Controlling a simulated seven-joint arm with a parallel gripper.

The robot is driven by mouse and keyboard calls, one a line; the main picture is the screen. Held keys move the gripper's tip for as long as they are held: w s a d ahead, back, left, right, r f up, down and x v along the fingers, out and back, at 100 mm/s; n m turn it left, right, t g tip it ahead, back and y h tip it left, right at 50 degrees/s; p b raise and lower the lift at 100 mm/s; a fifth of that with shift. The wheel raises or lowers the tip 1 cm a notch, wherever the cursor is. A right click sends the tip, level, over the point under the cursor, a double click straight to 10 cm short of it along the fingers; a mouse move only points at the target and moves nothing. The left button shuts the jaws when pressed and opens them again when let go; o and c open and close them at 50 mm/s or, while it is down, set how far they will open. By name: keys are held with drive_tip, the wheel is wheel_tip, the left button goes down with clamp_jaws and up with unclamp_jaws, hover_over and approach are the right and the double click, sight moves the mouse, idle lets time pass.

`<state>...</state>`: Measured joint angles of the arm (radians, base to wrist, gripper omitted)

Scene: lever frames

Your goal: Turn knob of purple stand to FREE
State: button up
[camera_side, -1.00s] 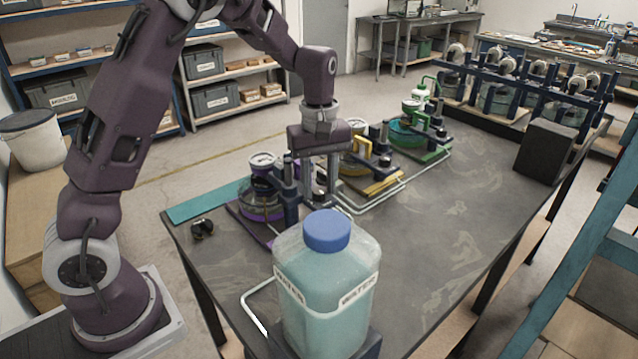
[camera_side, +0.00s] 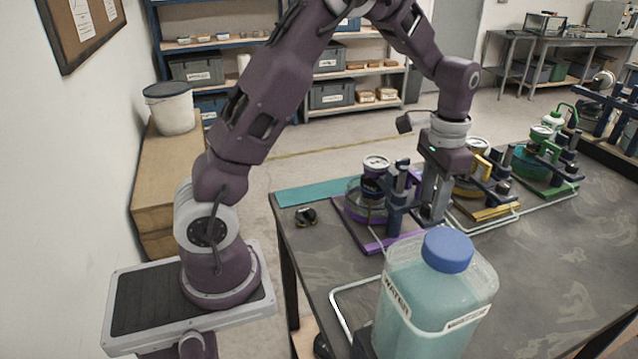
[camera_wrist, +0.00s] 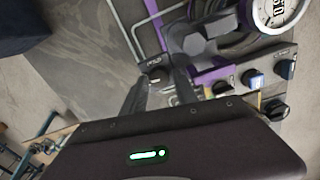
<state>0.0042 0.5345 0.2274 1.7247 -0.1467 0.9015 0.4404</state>
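The purple stand (camera_side: 372,240) is at the table's near left, with a round gauge (camera_side: 376,163), a clear vessel and dark posts. My gripper (camera_side: 430,218) points down at the stand's right side, low over its base. In the wrist view the purple stand (camera_wrist: 205,76) is at the upper right. A small dark knob (camera_wrist: 157,76) with a white mark lies at the tips of my gripper (camera_wrist: 160,82), beside a label that seems to read HOLD. The fingers are apart, one on either side of the knob. I see no clear contact. The side view hides this knob.
A water jug (camera_side: 435,300) with a blue cap stands in front of the gripper. The yellow stand (camera_side: 490,208) is close on the right, and the green stand (camera_side: 548,170) beyond it. White tubing runs along the table. Smaller knobs (camera_wrist: 252,78) sit on the purple stand's edge.

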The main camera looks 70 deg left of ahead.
wheel_tip(320, 180, up, 7)
drive_tip(key=shift+r, duration=0.2)
drive_tip(key=s+d+r+n+t, duration=0.15)
drive_tip(key=s+r, duration=0.25)
drive_tip(key=s, duration=0.4)
drive_tip(key=s+d+r+t, duration=0.2)
drive_tip(key=s+d+r, duration=0.15)
drive_tip(key=s, duration=0.55)
drive_tip(key=s+d+f+t, duration=0.1)
drive_tip(key=s+t, duration=0.1)
drive_tip(key=s, duration=0.6)
drive_tip(key=shift+s+f, duration=0.35)
drive_tip(key=shift+s, duration=0.05)
drive_tip(key=shift+s+f, duration=0.1)
